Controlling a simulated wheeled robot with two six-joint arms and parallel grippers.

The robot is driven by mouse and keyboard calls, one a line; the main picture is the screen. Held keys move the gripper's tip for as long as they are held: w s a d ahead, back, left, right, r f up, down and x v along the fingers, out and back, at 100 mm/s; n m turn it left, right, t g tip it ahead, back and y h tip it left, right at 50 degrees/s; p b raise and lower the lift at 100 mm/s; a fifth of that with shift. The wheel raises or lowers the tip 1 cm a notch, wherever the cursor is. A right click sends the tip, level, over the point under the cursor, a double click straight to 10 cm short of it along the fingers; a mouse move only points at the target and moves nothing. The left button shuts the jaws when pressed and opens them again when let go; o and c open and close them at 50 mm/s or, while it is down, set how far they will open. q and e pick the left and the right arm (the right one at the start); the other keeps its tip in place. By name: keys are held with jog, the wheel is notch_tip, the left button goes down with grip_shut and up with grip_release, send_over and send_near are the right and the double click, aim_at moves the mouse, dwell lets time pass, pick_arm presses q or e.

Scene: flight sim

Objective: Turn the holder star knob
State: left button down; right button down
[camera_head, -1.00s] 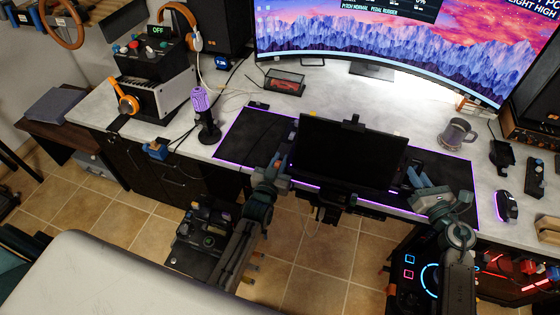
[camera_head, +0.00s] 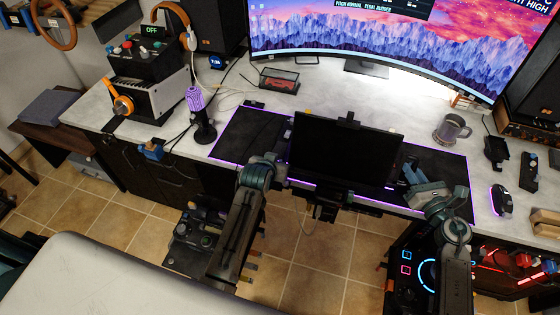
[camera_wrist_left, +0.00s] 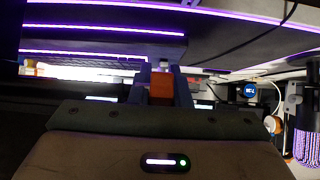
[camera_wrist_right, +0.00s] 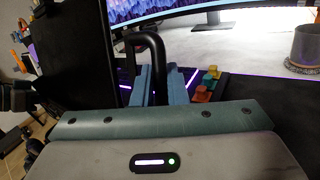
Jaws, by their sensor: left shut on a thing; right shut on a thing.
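The holder carries a dark flat screen (camera_head: 343,150) at the desk's front edge. No star shape shows clearly. My left gripper (camera_head: 280,157) is at the screen's left edge, its fingertips largely hidden in the head view. In the left wrist view its blue fingers are shut on an orange-brown piece (camera_wrist_left: 161,86); I cannot tell whether this is the star knob. My right gripper (camera_head: 411,172) is at the screen's right side. In the right wrist view its blue fingers (camera_wrist_right: 160,84) are close together around a black curved bar (camera_wrist_right: 154,48), which partly covers them.
A purple microphone (camera_head: 199,112) stands at the left. A control box with glowing lights (camera_head: 412,270) is below the right arm. A pale padded surface (camera_head: 95,275) fills the lower left.

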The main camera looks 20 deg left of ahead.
pick_arm(q)
jog(key=g, duration=0.4)
jog(key=shift+s+f+g, duration=0.15)
jog(key=shift+g, duration=0.15)
dwell(0.5)
jog(key=c, duration=1.5)
grip_release()
jog(key=shift+o, duration=0.7)
jog(key=shift+s, duration=0.1)
jog(key=v, duration=1.2)
jog(key=shift+w, duration=0.2)
